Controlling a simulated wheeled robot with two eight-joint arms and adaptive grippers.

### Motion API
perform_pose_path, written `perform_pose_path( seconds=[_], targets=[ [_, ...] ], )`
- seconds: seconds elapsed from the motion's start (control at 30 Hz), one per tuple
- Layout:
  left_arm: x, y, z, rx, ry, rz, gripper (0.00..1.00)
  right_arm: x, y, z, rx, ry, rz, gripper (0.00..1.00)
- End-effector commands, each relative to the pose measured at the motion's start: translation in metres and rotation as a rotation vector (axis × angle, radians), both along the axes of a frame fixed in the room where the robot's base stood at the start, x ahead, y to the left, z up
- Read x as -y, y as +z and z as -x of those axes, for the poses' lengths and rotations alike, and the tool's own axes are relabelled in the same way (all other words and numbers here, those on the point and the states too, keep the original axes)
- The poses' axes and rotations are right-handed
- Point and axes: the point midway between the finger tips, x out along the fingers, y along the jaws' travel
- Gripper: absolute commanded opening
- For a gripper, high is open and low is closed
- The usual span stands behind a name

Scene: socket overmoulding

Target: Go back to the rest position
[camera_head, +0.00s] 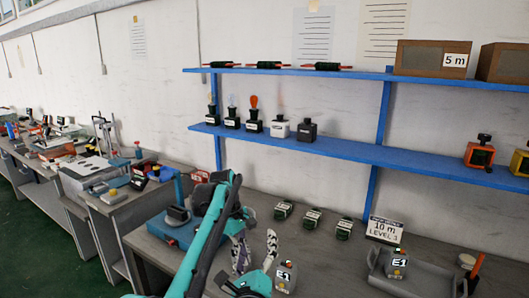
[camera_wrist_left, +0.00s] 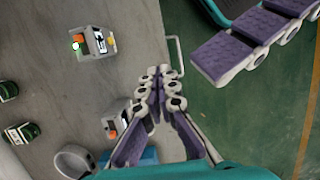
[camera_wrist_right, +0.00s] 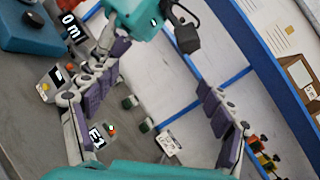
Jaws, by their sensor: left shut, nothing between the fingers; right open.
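Purple finger pads of my right gripper also show at the top right of the left wrist view. No rest position is marked.
An E1 device (camera_head: 286,276) stands close right of my grippers. Another E1 device (camera_head: 397,262) is in a grey tray (camera_head: 412,286). Several green blocks (camera_head: 312,218) and a sign (camera_head: 385,230) stand behind. A blue shelf (camera_head: 345,147) hangs above. Green floor (camera_wrist_left: 285,110) lies beyond the bench edge.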

Motion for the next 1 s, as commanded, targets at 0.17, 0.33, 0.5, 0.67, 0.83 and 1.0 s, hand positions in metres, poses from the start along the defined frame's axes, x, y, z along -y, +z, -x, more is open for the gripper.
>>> perform_pose_path(
  seconds=[0.17,0.33,0.5,0.67,0.83,1.0],
  targets=[
    [0.0,0.0,0.0,0.0,0.0,0.0,0.0,0.012,0.041,0.026,0.046,0.191,0.668,0.82],
    [0.0,0.0,0.0,0.0,0.0,0.0,0.0,0.041,-0.005,0.076,-0.043,0.39,1.341,0.82],
    [0.0,0.0,0.0,0.0,0.0,0.0,0.0,0.102,-0.08,0.14,-0.23,0.623,1.856,0.82],
    [0.0,0.0,0.0,0.0,0.0,0.0,0.0,0.153,-0.124,0.19,-0.39,0.81,2.105,0.82],
    [0.0,0.0,0.0,0.0,0.0,0.0,0.0,0.201,-0.157,0.241,-0.551,1.0,2.263,0.82],
    [-0.012,0.018,0.021,0.085,-0.077,-0.004,0.0,0.202,-0.157,0.242,-0.555,1.012,2.272,0.82]
  ],
)
